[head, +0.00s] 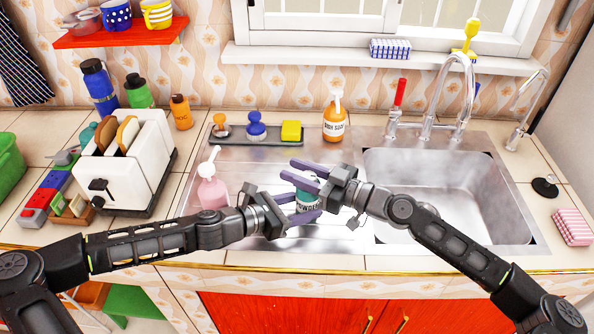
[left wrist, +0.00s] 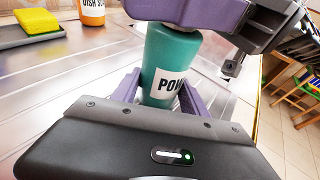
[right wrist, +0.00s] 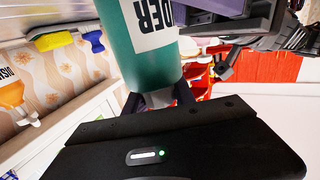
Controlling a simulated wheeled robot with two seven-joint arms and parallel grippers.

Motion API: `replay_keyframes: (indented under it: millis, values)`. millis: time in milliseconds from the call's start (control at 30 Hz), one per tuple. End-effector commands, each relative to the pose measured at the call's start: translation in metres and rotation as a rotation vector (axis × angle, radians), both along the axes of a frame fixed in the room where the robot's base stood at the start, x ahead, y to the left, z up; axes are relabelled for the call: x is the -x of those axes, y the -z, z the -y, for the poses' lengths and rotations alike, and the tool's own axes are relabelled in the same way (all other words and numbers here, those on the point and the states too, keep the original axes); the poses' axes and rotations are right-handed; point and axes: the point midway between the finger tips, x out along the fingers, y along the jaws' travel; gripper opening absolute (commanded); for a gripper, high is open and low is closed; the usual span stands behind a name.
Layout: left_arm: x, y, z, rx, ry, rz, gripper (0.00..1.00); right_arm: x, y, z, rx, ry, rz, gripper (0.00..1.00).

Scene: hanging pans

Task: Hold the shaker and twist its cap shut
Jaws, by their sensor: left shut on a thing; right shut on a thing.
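The shaker is a teal bottle with a white label (left wrist: 165,62), and it stands upright over the metal drainboard. In the head view the shaker (head: 308,198) is mostly hidden between my grippers. My left gripper (head: 298,206) is shut around the lower part of its body. My right gripper (head: 308,172) is above it, shut on the top end, where the cap is. In the right wrist view the shaker's body (right wrist: 140,45) ends in a pale grey cap (right wrist: 158,98) between the fingers. How tightly the cap sits cannot be seen.
A pink soap bottle (head: 212,188) stands close to my left gripper. The sink basin (head: 445,190) and faucet (head: 450,95) are on the right. An orange dish soap bottle (head: 334,122) and a tray with a yellow sponge (head: 291,130) are behind. A toaster (head: 125,165) is on the left.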

Motion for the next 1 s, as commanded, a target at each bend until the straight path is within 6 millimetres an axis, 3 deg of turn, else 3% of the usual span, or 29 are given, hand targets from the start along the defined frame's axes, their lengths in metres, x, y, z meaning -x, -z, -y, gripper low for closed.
replay_keyframes:
  millis: [467,1000]
  values:
    - [0.0006,-0.0001,0.0006,-0.001,0.003,0.001,0.10,-0.0020,-0.0001,-0.0016,0.010,0.133,0.003,0.00]
    - [0.0014,0.0001,0.0016,0.001,0.005,0.000,0.10,-0.0095,0.0001,0.0060,0.001,0.586,-0.002,0.00]
